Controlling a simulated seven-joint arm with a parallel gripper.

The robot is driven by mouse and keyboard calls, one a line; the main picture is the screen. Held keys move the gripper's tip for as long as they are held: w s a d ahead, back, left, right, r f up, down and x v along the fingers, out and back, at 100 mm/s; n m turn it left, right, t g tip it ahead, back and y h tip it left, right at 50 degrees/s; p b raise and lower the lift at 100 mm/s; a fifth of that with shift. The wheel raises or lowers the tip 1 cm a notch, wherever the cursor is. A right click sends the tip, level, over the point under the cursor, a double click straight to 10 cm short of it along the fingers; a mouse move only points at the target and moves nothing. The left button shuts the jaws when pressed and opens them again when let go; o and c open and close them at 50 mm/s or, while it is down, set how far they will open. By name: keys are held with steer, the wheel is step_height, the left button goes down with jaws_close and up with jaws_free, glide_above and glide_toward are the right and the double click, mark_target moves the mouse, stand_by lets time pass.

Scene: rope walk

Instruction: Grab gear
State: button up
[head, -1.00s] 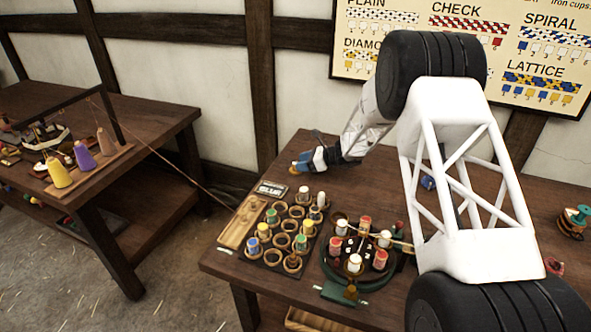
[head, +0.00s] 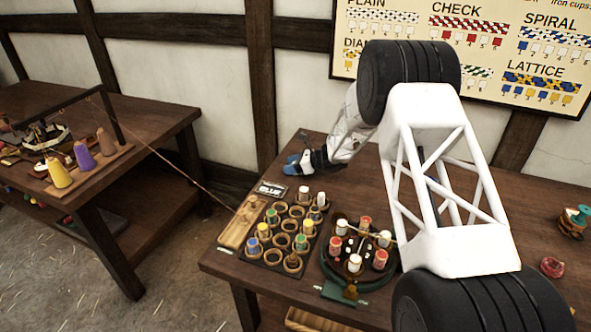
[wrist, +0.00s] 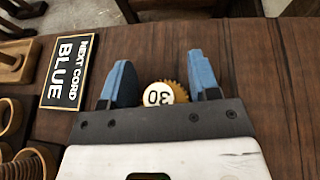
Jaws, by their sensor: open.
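A gap shows between the gear and each finger. My gripper is open. In the head view my gripper (head: 292,166) is low at the table's back left edge, behind the sign; I cannot make out the gear there.
A sign reading NEXT CORD BLUE (wrist: 67,71) lies left of my gripper. A rack of bobbins (head: 272,262) and a round braiding stand (head: 340,278) with several bobbins stand in front of it. The wooden table (wrist: 280,100) is bare to the right in the wrist view.

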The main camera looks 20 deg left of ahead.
steer(key=shift+c, duration=0.5)
jaws_close()
step_height(320, 180, up, 10)
stand_by(0.9)
stand_by(0.4)
